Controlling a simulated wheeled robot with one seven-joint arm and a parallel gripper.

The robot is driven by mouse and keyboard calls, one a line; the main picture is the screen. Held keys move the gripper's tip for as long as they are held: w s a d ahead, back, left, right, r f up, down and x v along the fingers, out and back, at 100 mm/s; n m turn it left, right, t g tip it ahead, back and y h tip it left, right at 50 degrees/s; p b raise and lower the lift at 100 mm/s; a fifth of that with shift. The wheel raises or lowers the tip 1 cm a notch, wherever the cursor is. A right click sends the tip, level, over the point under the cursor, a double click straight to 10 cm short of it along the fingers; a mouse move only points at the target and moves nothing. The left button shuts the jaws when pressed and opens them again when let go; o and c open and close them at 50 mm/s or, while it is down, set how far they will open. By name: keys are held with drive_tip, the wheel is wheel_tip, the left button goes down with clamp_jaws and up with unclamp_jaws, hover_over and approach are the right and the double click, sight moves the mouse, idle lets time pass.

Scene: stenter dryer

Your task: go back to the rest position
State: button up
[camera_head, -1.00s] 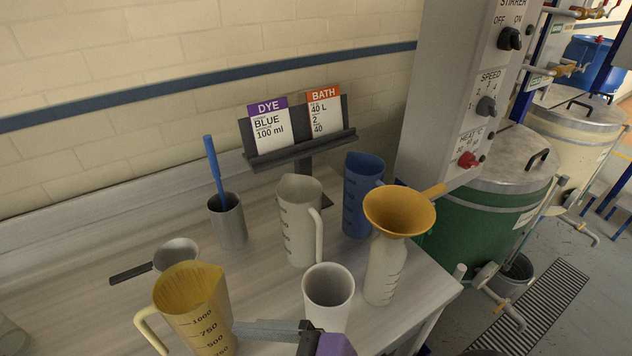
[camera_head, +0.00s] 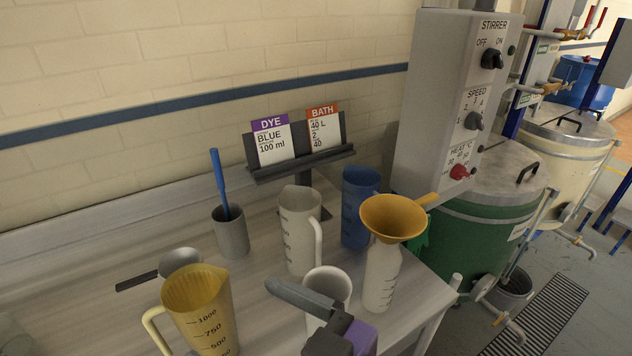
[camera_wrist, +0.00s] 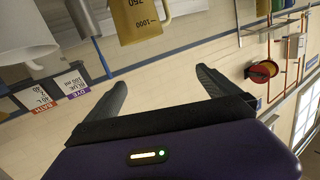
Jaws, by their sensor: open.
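My gripper (camera_wrist: 160,84) is open and empty in the wrist view, its two dark fingers apart with wall between them. In the head view a grey finger of my gripper (camera_head: 302,302) shows at the bottom middle. It is in front of a white cup (camera_head: 331,284) and hides part of it. The yellow measuring jug (camera_head: 202,312) stands left of the finger. The jug also shows in the wrist view (camera_wrist: 138,18). Whether the finger touches the cup cannot be told.
The bench also bears a white jug (camera_head: 299,235), a blue jug (camera_head: 357,210), a bottle (camera_head: 380,277) with an orange funnel (camera_head: 396,218), and a grey cup (camera_head: 231,234) holding a blue rod. Behind stands a card holder (camera_head: 300,165). A control box (camera_head: 452,110) and green drum (camera_head: 470,235) are right.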

drive_tip(key=s+d+f+m+t+h, duration=0.1)
drive_tip(key=d+f+m+t+h, duration=0.35)
drive_tip(key=d, duration=0.55)
drive_tip(key=d+f+m+t+h, duration=0.4)
drive_tip(key=d+m+h, duration=0.1)
drive_tip(key=d, duration=0.4)
drive_tip(key=s+d+f+g+h, duration=0.1)
drive_tip(key=s+d+f, duration=0.3)
drive_tip(key=s, duration=0.6)
drive_tip(key=s+d+f+m+g+h, duration=0.1)
drive_tip(key=s+d+f+h, duration=0.2)
drive_tip(key=s, duration=0.7)
wheel_tip(320, 180, down, 2)
drive_tip(key=shift+s+d+f+g, duration=0.1)
drive_tip(key=shift+s+d+g, duration=0.1)
drive_tip(key=shift+d+g, duration=0.25)
drive_tip(key=shift+d+h, duration=0.1)
drive_tip(key=shift+h, duration=0.15)
